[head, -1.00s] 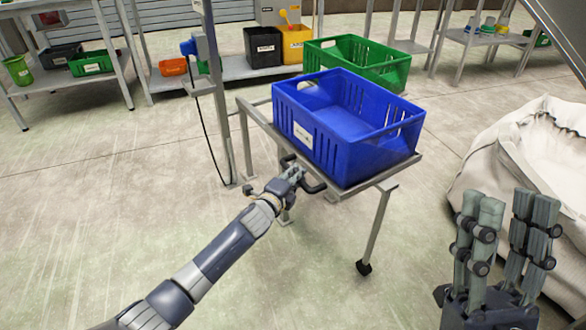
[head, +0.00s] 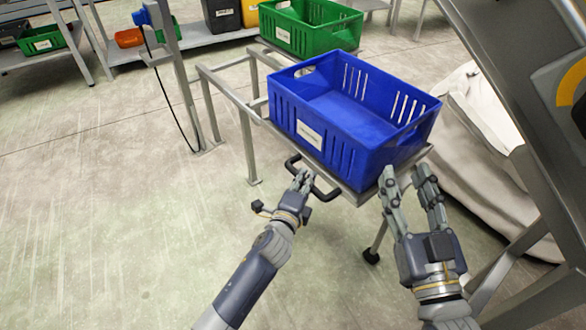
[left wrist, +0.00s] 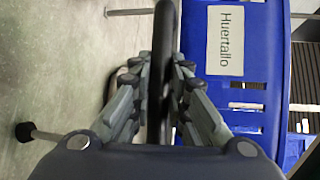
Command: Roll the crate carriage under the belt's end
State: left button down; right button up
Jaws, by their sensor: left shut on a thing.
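The crate carriage (head: 352,194) is a grey metal frame with a caster on a leg. An empty blue crate (head: 325,150) with a white label sits on it. My left gripper (head: 302,178) is shut on the carriage's black handle (head: 292,161), below the crate's labelled side. The left wrist view shows the handle (left wrist: 163,30) between the fingers, beside the blue crate (left wrist: 255,95). My right gripper (head: 406,172) is open and empty, close to the crate's near right corner; I cannot tell whether it touches. The belt's grey end structure (head: 490,60) slopes down at the right.
Grey rails (head: 222,82) stand left of and behind the carriage. A green crate (head: 310,28) is behind the blue one. A white fabric bag (head: 475,130) lies between carriage and belt frame. A post (head: 172,70) with a cable stands left. The floor at left is clear.

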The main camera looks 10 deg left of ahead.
pick_arm(q)
jog(key=shift+s+d+f, duration=0.1)
jog(key=shift+s+d, duration=0.55)
jog(key=shift+d, duration=0.05)
jog(key=shift+f, duration=0.1)
jog(key=c, duration=1.5)
grip_release()
jog(key=shift+s+d, duration=0.1)
jog(key=shift+c, duration=0.2)
jog(key=v, duration=1.2)
jog(key=shift+r, duration=0.2)
